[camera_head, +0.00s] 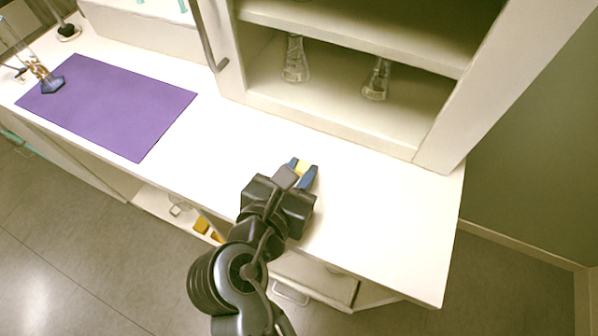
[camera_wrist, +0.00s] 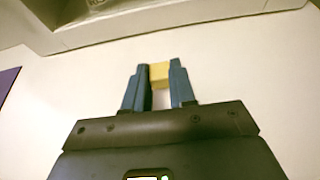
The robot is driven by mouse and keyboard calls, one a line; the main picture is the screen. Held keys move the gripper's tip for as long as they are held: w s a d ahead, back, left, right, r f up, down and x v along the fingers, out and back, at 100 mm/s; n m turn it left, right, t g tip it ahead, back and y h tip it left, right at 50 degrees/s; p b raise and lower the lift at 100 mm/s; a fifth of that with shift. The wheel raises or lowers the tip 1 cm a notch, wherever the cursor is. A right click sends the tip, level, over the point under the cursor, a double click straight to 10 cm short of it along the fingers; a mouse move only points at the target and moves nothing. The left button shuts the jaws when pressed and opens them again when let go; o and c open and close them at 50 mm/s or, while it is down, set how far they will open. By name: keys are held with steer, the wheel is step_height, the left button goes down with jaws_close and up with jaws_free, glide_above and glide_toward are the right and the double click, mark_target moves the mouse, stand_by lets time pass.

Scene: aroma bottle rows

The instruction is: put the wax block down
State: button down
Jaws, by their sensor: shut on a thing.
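My gripper (camera_head: 303,171) is shut on a small yellow wax block (camera_head: 302,166), over the white counter (camera_head: 390,215) in front of the shelf cabinet. In the wrist view the wax block (camera_wrist: 159,72) sits between the two blue fingertips of my gripper (camera_wrist: 160,80). Whether the block touches the counter or hangs a little above it, I cannot tell. The fingers hide the sides of the block.
A purple mat (camera_head: 115,105) lies on the counter at the left, with a glass apparatus (camera_head: 48,80) at its far left end. Two glass flasks stand in the open cabinet (camera_head: 340,110). Yellow pieces (camera_head: 202,226) lie in a lower compartment. The counter right of my gripper is clear.

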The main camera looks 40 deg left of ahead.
steer(key=shift+f, duration=0.3)
steer(key=shift+f, duration=0.15)
steer(key=c, duration=0.9)
jaws_free()
steer(key=shift+c, duration=0.2)
